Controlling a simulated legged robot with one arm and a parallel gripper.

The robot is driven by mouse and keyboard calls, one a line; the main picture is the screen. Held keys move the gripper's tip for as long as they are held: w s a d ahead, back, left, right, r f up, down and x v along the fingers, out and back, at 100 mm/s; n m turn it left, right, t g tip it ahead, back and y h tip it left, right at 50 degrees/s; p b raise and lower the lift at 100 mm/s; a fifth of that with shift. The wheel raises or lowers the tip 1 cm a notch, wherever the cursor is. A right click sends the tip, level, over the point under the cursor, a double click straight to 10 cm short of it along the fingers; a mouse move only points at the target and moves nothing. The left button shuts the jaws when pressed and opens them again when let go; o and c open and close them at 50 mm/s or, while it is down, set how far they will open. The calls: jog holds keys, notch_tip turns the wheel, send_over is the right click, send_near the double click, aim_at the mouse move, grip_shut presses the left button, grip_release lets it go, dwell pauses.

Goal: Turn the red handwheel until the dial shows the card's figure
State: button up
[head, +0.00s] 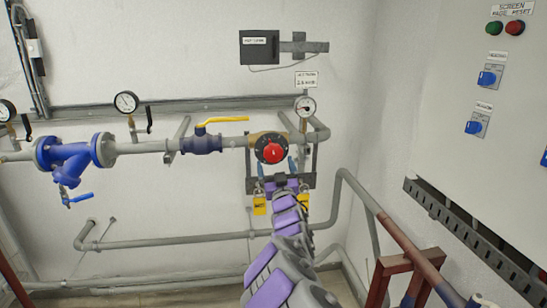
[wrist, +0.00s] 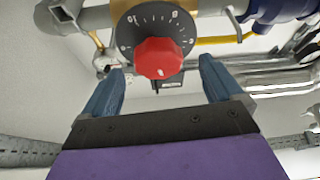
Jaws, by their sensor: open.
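The red handwheel (head: 272,153) sits at the centre of a black numbered disc on a brass valve in the pipe. In the wrist view the handwheel (wrist: 158,58) shows large, with the black numbered disc (wrist: 130,28) behind it. My gripper (head: 277,168) is open just in front of it. In the wrist view my gripper (wrist: 159,72) has its blue fingers on either side of the wheel, with visible gaps. A white-faced round dial (head: 305,106) stands to the upper right of the wheel. The white card (head: 306,80) hangs above it; its figure is too small to read surely.
A yellow-lever valve (head: 202,141) and blue strainer (head: 75,155) are left on the same pipe. Yellow padlocks (head: 260,205) hang from a dark bracket below the wheel. A switch cabinet (head: 470,110) is on the right. Lower pipes (head: 170,242) run along the wall.

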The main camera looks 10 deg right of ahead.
aim_at(274, 157)
jog(key=shift+w+a+r, duration=0.2)
jog(key=shift+w+r, duration=0.05)
jog(key=shift+w, duration=0.2)
jog(key=shift+x, duration=0.75)
jog(key=shift+w+d+r+b, duration=0.2)
jog(key=shift+w+d, duration=0.1)
jog(key=shift+w, duration=0.2)
jog(key=shift+w+d+r+b, duration=0.15)
jog(key=shift+w+d, duration=0.1)
jog(key=shift+w, duration=0.25)
jog(key=shift+w+a+r, duration=0.1)
jog(key=shift+a+r, duration=0.05)
jog(key=shift+a, duration=0.35)
jog(key=shift+d, duration=0.25)
jog(key=c, duration=1)
jog(key=shift+o, duration=0.2)
jog(key=shift+n, duration=0.3)
